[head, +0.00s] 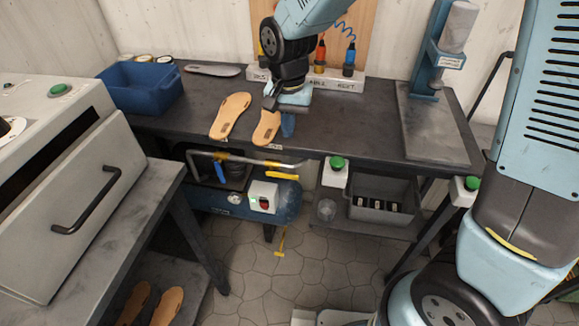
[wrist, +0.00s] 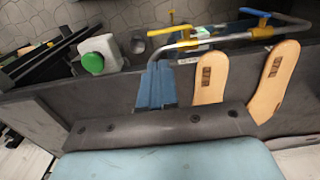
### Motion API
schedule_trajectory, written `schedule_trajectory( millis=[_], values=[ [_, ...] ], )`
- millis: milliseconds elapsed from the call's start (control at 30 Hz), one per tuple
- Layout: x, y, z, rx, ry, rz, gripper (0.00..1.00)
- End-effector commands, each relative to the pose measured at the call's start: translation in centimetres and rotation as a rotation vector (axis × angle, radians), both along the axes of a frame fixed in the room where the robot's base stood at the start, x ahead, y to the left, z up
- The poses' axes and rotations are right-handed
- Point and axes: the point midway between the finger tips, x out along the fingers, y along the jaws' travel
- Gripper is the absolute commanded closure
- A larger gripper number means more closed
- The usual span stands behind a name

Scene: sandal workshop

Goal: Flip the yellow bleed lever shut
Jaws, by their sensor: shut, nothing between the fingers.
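A metal air pipe (head: 240,158) runs along the bench's front, over the blue compressor tank (head: 287,200). A yellow lever (head: 283,175) sits at its right part, lying roughly along the pipe; it also shows in the wrist view (wrist: 170,30). A blue lever (head: 220,172) hangs across the pipe's left part. A small yellow handle (head: 280,240) hangs below the tank; I cannot tell its exact position. My gripper (head: 287,130) is shut and empty, by the bench's front edge above the pipe. Its blue fingers (wrist: 157,70) show in the wrist view, apart from the yellow lever.
Two tan soles (head: 230,115) lie on the bench, one (head: 265,128) right beside my gripper. A blue bin (head: 140,88) stands at the back left. A green-buttoned box (head: 335,172) hangs right of the pipe, above a grey crate (head: 382,205). The floor before the tank is open.

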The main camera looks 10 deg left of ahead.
Motion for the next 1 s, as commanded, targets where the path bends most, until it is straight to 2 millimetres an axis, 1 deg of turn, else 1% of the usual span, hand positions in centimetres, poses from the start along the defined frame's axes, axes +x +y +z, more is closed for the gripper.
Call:
schedule_trajectory(
  millis=[267,367,433,567,700,1000],
  values=[
    [0.0,0.0,0.0,0.000,0.000,0.000,1.00],
    [0.0,0.0,-0.4,-0.001,0.001,0.000,1.00],
    [0.0,0.0,-1.0,-0.002,0.002,0.000,1.00],
    [0.0,-0.1,-2.7,-0.003,0.003,0.000,1.00],
    [-0.1,-0.1,-5.2,-0.004,0.004,0.001,1.00],
    [-0.1,-0.1,-10.1,-0.003,0.003,0.001,1.00]
  ],
)
